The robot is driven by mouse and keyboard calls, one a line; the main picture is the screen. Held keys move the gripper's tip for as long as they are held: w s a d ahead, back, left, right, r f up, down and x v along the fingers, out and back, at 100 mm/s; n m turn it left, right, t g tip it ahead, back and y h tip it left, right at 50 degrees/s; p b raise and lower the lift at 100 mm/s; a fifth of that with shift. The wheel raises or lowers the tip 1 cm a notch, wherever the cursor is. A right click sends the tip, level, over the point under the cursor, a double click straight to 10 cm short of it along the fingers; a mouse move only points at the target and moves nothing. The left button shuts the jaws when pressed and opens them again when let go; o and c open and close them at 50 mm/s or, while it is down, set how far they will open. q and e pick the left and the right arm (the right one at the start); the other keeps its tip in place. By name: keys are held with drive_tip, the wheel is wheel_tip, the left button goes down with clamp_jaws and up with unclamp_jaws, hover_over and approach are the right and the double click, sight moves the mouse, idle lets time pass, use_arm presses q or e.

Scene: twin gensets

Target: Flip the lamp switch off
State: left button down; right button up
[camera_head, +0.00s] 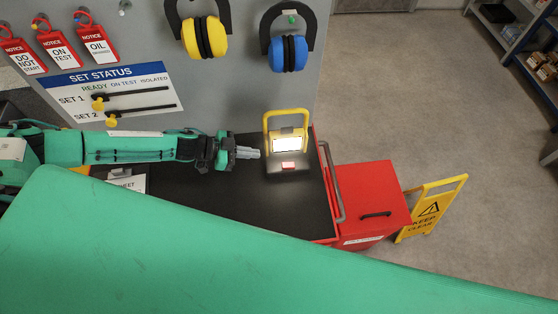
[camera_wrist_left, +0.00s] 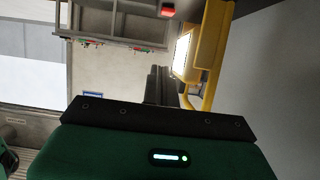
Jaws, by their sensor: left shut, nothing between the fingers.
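The work lamp (camera_head: 287,144) has a yellow frame and a bright lit panel. It stands on the black top of a red cabinet, and its light falls on the top in front. A small red switch (camera_head: 289,165) sits low on its front. My left gripper (camera_head: 257,153) is shut and empty, its fingertips just left of the lamp; I cannot tell if they touch it. In the left wrist view the lamp (camera_wrist_left: 184,52) glows right of the fingers (camera_wrist_left: 158,84), and a red switch piece (camera_wrist_left: 168,9) shows at the top. My right gripper is not in view.
Yellow and blue ear muffs (camera_head: 288,53) hang on the grey board behind, with a status sign and red tags. A yellow floor sign (camera_head: 430,208) stands right of the red cabinet (camera_head: 368,190). My green body covers the foreground.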

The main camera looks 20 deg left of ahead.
use_arm(q)
drive_tip(key=shift+d, duration=0.1)
drive_tip(key=x, duration=0.4)
drive_tip(key=shift+w+d+f, duration=0.15)
drive_tip(key=shift+d, duration=0.1)
drive_tip(key=b, duration=0.3)
hover_over(279, 168)
drive_tip(key=f, duration=0.2)
drive_tip(key=shift+w+d+f, duration=0.1)
drive_tip(key=shift+d+f, duration=0.25)
drive_tip(key=shift+a+f+b, duration=0.15)
drive_tip(key=shift+f+b, duration=0.7)
drive_tip(key=shift+b, duration=0.05)
drive_tip(key=shift+a+f+b, duration=0.2)
drive_tip(key=shift+f+b, duration=0.7)
drive_tip(key=shift+b, duration=0.15)
